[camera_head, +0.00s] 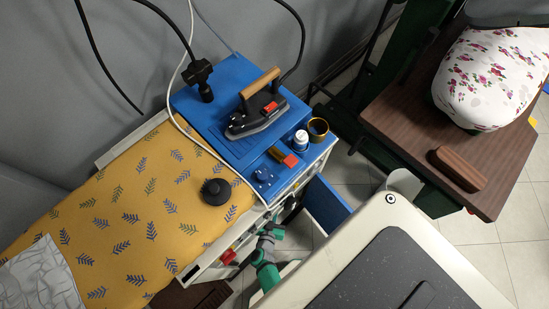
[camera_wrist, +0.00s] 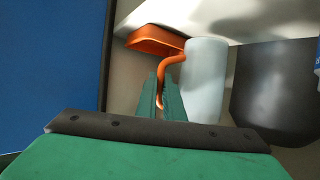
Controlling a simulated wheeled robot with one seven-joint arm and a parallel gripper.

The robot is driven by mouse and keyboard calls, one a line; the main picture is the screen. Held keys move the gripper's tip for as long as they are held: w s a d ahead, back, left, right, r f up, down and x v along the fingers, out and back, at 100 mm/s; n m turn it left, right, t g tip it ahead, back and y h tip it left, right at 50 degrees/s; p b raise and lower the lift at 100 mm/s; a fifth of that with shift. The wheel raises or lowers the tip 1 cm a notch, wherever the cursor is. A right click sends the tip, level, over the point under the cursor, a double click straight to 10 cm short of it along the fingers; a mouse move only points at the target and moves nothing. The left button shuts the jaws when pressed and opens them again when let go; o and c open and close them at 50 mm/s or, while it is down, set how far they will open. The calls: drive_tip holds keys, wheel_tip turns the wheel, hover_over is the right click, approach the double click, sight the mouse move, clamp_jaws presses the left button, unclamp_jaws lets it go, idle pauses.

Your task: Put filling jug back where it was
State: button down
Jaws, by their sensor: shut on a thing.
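The filling jug seems to be the pale, whitish cylinder (camera_wrist: 205,80) with a thin curved orange handle in the wrist view. My gripper (camera_wrist: 163,104) has its green fingers closed around the lower part of that handle. An orange, scoop-like piece lies at the handle's top; I cannot tell whether it belongs to the jug. The jug's base is hidden behind my wrist, so I cannot tell whether it rests on anything. In the head view my green wrist reaches in beside the open blue door (camera_head: 325,205), and the jug is not clearly visible there.
A dark rounded container (camera_wrist: 275,95) stands close right of the jug. A yellow patterned board (camera_head: 130,215) lies to the left.

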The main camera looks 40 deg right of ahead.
drive_tip(key=shift+w+d, duration=0.25)
drive_tip(key=shift+w+d+f, duration=0.1)
drive_tip(key=shift+f, duration=0.7)
drive_tip(key=shift+w+d+f, duration=0.1)
drive_tip(key=shift+f, duration=0.85)
drive_tip(key=shift+d+f, duration=0.1)
drive_tip(key=shift+d, duration=0.05)
drive_tip(key=c, duration=1.9)
unclamp_jaws()
drive_tip(key=shift+o, duration=0.2)
